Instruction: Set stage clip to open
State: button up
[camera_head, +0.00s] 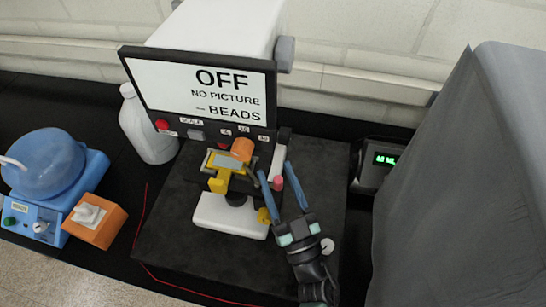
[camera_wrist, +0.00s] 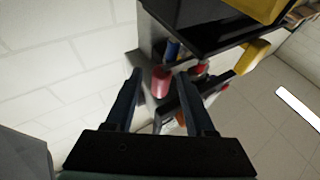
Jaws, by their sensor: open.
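A microscope with a white base (camera_head: 228,214) stands on a dark mat, with a yellow-framed stage (camera_head: 226,161) and an orange cylinder (camera_head: 242,149) above it. My gripper (camera_head: 274,168) is open at the stage's right side. A pink-red knob (camera_head: 278,184) is between its fingers in the head view. In the wrist view, the red knob (camera_wrist: 161,82) also lies between the spread fingers (camera_wrist: 161,74), with gaps on both sides. I cannot tell for certain which part is the stage clip or how it is set. Yellow parts (camera_head: 218,184) show below the stage.
A screen (camera_head: 200,90) reading "OFF NO PICTURE – BEADS" rises behind the stage. A white bottle (camera_head: 147,126), a blue device (camera_head: 60,175) and an orange switch box (camera_head: 94,221) are at left. A green-lit box (camera_head: 378,165) and a grey draped shape (camera_head: 455,180) are at right.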

jog(key=shift+x, duration=1.45)
grip_shut()
